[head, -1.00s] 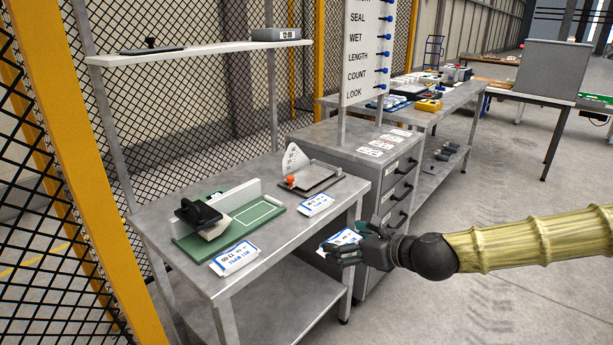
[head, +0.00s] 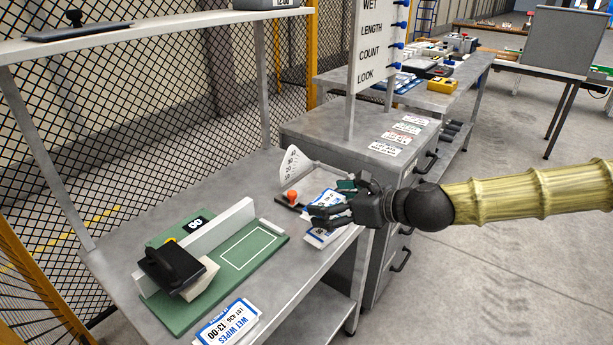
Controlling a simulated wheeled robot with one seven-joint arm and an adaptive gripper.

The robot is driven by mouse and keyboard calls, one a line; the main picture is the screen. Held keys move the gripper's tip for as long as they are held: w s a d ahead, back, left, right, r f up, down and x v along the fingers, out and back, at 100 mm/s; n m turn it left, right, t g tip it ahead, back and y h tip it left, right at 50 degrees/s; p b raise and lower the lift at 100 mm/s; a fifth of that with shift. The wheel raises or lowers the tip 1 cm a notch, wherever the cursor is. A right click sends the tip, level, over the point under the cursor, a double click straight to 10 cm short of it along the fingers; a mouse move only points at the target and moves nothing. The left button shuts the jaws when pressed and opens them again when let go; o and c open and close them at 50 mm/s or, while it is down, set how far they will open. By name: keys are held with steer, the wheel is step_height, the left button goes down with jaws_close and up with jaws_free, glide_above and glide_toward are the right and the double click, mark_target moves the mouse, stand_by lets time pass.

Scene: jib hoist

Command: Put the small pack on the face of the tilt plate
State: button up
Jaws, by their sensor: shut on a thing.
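My gripper (head: 335,208) is shut on a small white and blue pack (head: 324,202), whose far part shows between the dark fingers. The tilt plate (head: 317,180) is a grey plate on the bench with an orange knob and a white, upright angle scale at its left. The held pack appears in front of the plate's right part and hides some of it. I cannot tell whether the pack touches the plate. Another white and blue pack (head: 318,239) lies on the bench just below the gripper in the picture, partly hidden by it.
A green board (head: 200,300) with a white fence and a black-handled stamp-like tool fills the bench's left. A wet wipes pack (head: 228,324) lies at the front edge. A grey drawer cabinet (head: 345,125) with a sign stands behind. A shelf (head: 150,27) hangs above the bench.

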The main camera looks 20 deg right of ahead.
steer(key=b, duration=0.2)
glide_above(316, 190)
steer(key=shift+f, duration=0.7)
steer(key=shift+w+f, duration=0.1)
steer(key=shift+f, duration=1.6)
steer(key=shift+f, duration=0.2)
steer(key=o, duration=0.7)
steer(key=shift+r, duration=0.1)
steer(key=shift+r, duration=0.15)
steer(key=p+v, duration=0.2)
steer(key=v, duration=1)
steer(key=shift+p, duration=0.4)
